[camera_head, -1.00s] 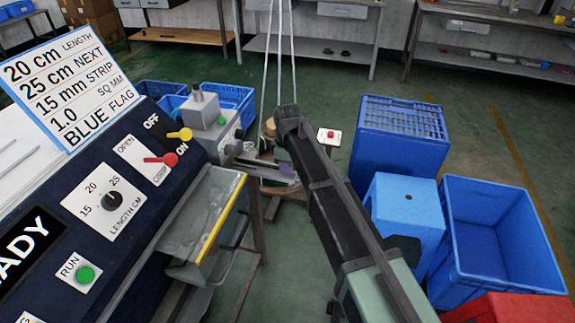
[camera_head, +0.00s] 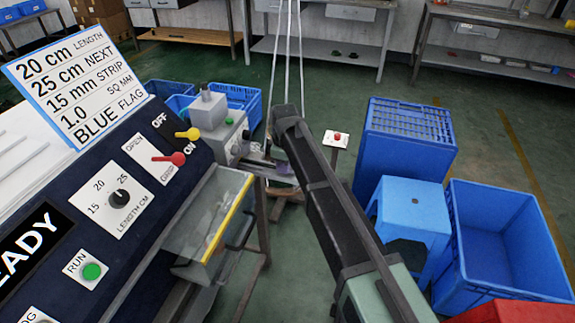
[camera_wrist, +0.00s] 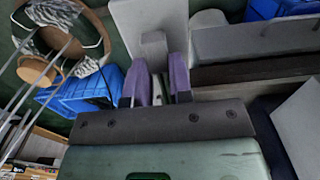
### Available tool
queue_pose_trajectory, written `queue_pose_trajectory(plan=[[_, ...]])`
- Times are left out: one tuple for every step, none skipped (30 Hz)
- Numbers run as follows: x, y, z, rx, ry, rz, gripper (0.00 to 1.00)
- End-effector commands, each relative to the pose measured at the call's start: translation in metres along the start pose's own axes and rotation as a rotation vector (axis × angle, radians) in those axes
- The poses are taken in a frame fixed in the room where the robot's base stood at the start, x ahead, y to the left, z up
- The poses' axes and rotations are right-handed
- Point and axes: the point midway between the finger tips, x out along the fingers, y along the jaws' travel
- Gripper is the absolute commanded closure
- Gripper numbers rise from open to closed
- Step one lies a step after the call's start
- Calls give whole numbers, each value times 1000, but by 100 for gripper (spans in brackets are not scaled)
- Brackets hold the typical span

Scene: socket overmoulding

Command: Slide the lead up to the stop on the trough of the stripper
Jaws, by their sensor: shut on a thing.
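My gripper (camera_head: 286,176) is mostly hidden behind my dark arm in the head view. In the wrist view, the purple fingers of my gripper (camera_wrist: 161,84) are shut on a thin pale piece, which seems to be the lead (camera_wrist: 158,87). Grey metal parts lie just beyond the fingers. The lead's tip, the stop and the gap between them cannot be made out.
A control panel (camera_head: 130,190) with a clear-fronted, yellow-edged tray (camera_head: 208,222) stands at left. Blue crates (camera_head: 495,240), a blue stool (camera_head: 408,205) and a red button post (camera_head: 337,138) stand at right. A spool ring (camera_wrist: 100,30) with strands shows in the wrist view.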

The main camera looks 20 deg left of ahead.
Motion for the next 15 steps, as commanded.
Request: queue_pose_trajectory(plan=[[0,0,-2,0,0,0,100],[0,0,-3,0,0,0,100],[0,0,-4,0,0,0,100],[0,0,-6,0,0,0,100],[0,0,-7,0,0,0,100],[0,0,-8,0,0,0,100],[0,0,-9,0,0,0,100],[0,0,-10,0,0,0,100],[0,0,-12,0,0,0,100],[0,0,-13,0,0,0,100],[0,0,-14,0,0,0,100],[0,0,-15,0,0,0,100],[0,0,-16,0,0,0,100],[0,0,-17,0,0,0,100],[0,0,-19,0,0,0,100]])
